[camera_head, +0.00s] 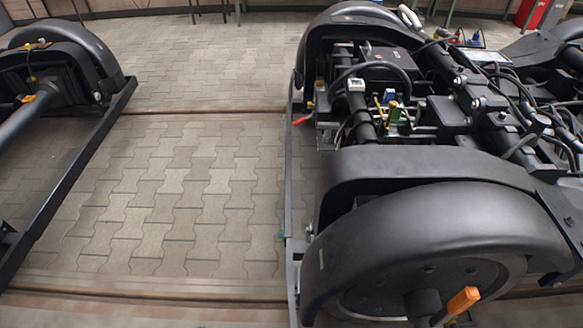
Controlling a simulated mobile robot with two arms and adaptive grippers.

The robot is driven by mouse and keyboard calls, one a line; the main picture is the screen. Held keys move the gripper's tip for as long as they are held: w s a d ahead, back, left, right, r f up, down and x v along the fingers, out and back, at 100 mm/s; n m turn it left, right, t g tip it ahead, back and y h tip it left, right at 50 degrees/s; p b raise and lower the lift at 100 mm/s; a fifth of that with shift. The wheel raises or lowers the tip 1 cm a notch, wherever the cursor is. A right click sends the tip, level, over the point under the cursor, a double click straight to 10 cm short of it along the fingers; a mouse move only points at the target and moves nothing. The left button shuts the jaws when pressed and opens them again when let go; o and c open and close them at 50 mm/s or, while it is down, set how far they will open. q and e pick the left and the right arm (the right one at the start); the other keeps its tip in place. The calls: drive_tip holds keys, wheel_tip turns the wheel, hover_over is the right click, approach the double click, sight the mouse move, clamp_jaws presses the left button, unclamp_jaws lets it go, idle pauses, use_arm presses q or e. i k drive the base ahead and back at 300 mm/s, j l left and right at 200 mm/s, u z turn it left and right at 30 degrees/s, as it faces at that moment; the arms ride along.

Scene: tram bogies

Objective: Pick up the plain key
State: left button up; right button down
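I cannot make out a plain key anywhere in the head view; any key among the small parts is too small to tell. A black tram bogie (430,215) fills the right side. On it are a white-topped block (355,85), a small blue part (389,95), a green part (396,112) and a red-tipped part (302,120) at its left edge. Neither of my grippers shows in this view.
A second black bogie (105,70) stands at the left. Paved floor (190,190) between the two is clear, crossed by rails (200,110). A red cabinet (534,14) stands at the back right. An orange part (463,301) sticks out near the front wheel.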

sight(327, 137)
drive_tip(key=j+z, duration=0.2)
drive_tip(key=j, duration=0.35)
drive_tip(key=k+j+z, duration=0.2)
drive_tip(key=j, duration=0.35)
drive_tip(key=i+j+z, duration=0.4)
drive_tip(key=j, duration=0.4)
drive_tip(key=i+j+z, duration=0.2)
drive_tip(key=i+j, duration=0.15)
drive_tip(key=j, duration=0.1)
